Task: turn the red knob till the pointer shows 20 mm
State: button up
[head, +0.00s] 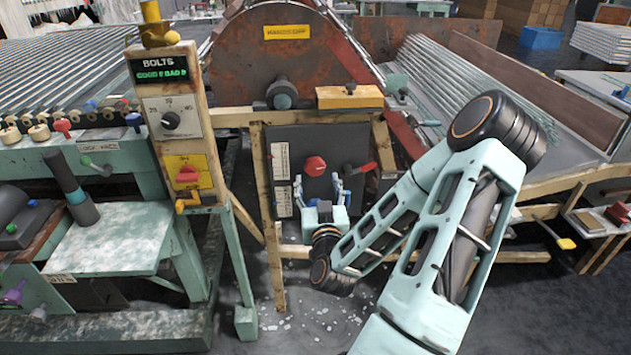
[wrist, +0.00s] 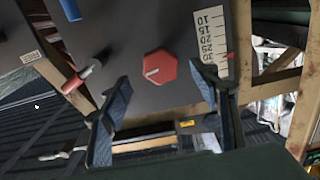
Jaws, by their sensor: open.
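The red six-sided knob (head: 316,166) sits on a dark panel (head: 345,140) below the large rusty drum. In the wrist view the knob (wrist: 160,67) has a short white mark on its face. The white scale (wrist: 211,38) beside it shows numbers from 10 to 30. A small red pointer (wrist: 229,55) is at the scale's edge near the 30 end, well away from 20. My gripper (head: 318,186) is open and empty, in front of the panel just below the knob. In the wrist view its fingers (wrist: 163,80) are spread wide, the knob beyond and between their tips, seemingly apart.
A red-handled lever (head: 360,168) sticks out right of the knob; it also shows in the wrist view (wrist: 84,74). Wooden posts (head: 262,200) frame the panel. A control box (head: 172,125) with a dial and red switch stands to the left.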

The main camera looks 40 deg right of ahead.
aim_at(315, 170)
jog(key=shift+x, duration=2.75)
jog(key=c, duration=1.2)
